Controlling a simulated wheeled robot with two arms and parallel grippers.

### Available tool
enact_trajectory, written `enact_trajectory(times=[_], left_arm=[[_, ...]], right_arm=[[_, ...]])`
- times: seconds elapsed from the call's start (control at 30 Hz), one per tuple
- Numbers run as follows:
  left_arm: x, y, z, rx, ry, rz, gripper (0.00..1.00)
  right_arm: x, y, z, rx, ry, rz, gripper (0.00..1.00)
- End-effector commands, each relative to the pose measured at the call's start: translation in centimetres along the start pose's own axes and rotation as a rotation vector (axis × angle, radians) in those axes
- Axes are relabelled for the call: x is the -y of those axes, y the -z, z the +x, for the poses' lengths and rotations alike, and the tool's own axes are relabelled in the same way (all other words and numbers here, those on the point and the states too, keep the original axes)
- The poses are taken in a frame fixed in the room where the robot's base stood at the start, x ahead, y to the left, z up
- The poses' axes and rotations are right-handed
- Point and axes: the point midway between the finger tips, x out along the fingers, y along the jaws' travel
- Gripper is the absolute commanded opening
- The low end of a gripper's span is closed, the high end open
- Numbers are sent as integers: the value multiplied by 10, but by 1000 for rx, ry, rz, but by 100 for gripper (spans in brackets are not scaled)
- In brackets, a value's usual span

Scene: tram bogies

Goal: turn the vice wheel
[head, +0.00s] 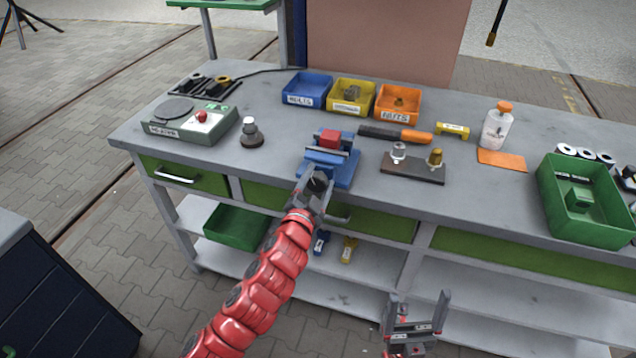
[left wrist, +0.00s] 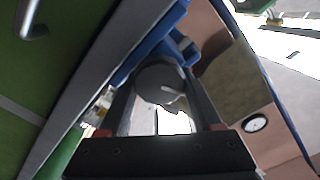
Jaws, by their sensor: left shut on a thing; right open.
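A blue vice (head: 328,160) with a red block (head: 330,139) in its jaws stands near the front edge of the workbench. Its dark round wheel (head: 318,183) faces the front, and it also shows in the left wrist view (left wrist: 160,82). My left gripper (head: 314,186) is at the wheel, with one finger on each side of it, and is shut on it. Part of the wheel is hidden by the gripper in the head view. In the left wrist view the blue vice body (left wrist: 155,45) lies behind the wheel. My right gripper (head: 416,318) is open and empty, low in front of the bench.
Blue (head: 307,89), yellow (head: 351,96) and orange (head: 398,103) bins stand behind the vice. A dark plate (head: 413,172) with two fittings lies to its right. A green crate (head: 583,203) is at the far right. A drawer handle (head: 338,218) is just below my left gripper.

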Motion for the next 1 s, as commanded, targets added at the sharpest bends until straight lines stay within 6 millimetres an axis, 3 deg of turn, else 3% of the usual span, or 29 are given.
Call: enact_trajectory(times=[0.77, 0.8, 0.93, 1.0], left_arm=[[-1, -1, 0, 1, -2, 96, 10], [-1, -1, 0, 1, -2, 96, 73], [-1, 0, 0, 0, -1, 96, 96], [-1, 0, 0, 0, -1, 96, 96]], right_arm=[[0, -1, -4, 0, 0, 0, 86], [0, -1, -4, 0, 0, 0, 86], [0, -1, -3, 0, 0, 0, 86], [0, -1, -3, 0, 0, 0, 86]])
